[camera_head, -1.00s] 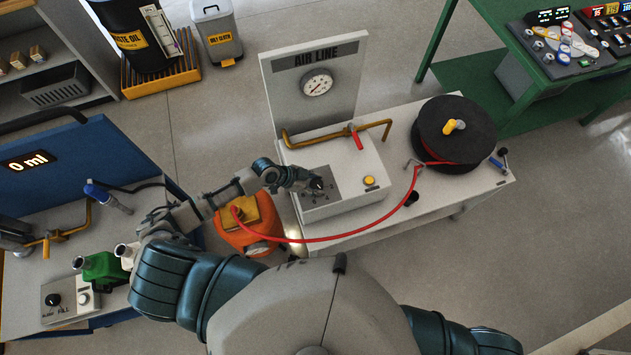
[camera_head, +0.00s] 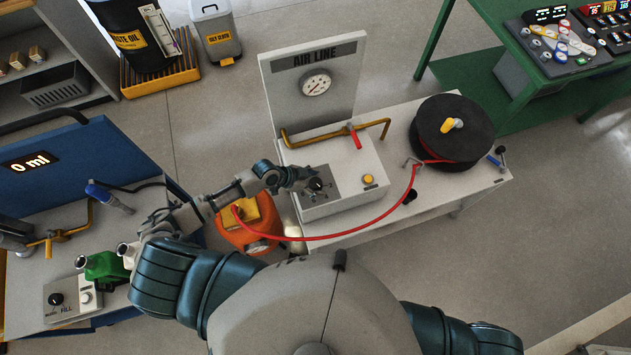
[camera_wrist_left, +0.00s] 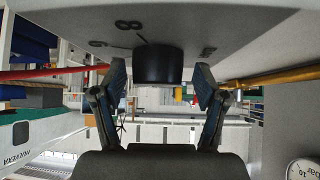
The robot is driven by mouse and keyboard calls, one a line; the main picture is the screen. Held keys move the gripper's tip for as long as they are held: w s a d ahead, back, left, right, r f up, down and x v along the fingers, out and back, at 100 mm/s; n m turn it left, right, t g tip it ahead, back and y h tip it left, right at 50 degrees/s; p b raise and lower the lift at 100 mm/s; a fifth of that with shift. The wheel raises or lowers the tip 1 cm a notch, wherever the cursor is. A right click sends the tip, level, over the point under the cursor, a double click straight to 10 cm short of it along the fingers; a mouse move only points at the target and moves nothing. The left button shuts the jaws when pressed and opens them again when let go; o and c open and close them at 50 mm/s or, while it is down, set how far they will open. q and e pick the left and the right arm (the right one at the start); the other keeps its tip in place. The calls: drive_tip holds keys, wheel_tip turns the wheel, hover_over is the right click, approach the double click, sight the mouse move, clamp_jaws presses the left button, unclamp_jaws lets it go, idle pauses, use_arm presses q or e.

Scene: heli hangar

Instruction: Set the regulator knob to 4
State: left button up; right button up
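The regulator knob (camera_head: 317,185) is a black round knob on the grey panel of the air line unit (camera_head: 340,205). In the left wrist view the knob (camera_wrist_left: 158,66) is upper centre, with several dark marks on the panel around it. My left gripper (camera_head: 304,183) is at the knob in the head view. In the wrist view its two fingers (camera_wrist_left: 160,88) stand on either side of the knob, with visible gaps. The knob's setting is too small to read. The pressure gauge (camera_head: 316,84) is on the upright AIR LINE board (camera_head: 290,95). My right gripper is out of view.
A brass pipe with a red valve handle (camera_head: 356,140) runs behind the knob panel. A yellow button (camera_head: 368,179) sits right of the knob. A red hose (camera_head: 380,218) loops in front, from a black reel (camera_head: 450,145) to an orange tank (camera_head: 240,235).

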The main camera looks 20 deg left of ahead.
use_arm(q)
drive_tip(key=v, duration=1.2)
drive_tip(key=shift+f, duration=0.1)
